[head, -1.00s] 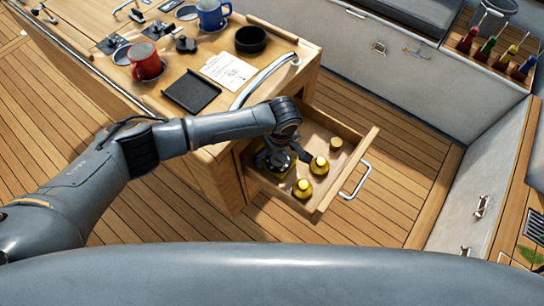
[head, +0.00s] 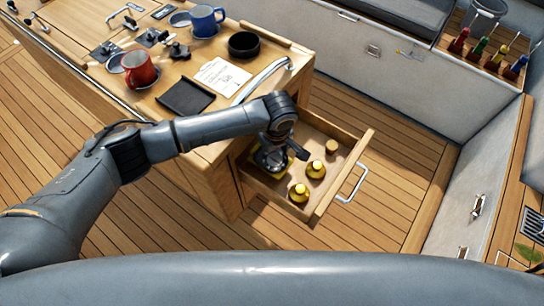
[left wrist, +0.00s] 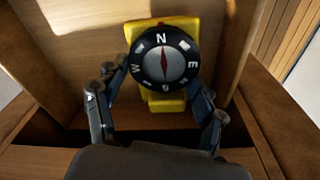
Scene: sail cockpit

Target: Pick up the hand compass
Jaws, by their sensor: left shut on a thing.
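The hand compass (left wrist: 164,62) has a yellow body and a round black dial with white letters and a red needle. In the left wrist view it sits between the two fingers of my left gripper (left wrist: 155,85), which is shut on it with one finger at each side. In the head view my left gripper (head: 278,157) is in the open drawer (head: 343,182), at its left part. There it hides most of the compass, so I cannot tell whether the compass is clear of the drawer floor. My right gripper is not in view.
Two yellow-topped items (head: 316,169) and a small wooden round piece (head: 331,146) are in the drawer to the right of my gripper. The counter above holds a red mug (head: 139,69), a blue mug (head: 205,20) and a black tray (head: 186,97). Deck beyond the drawer is clear.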

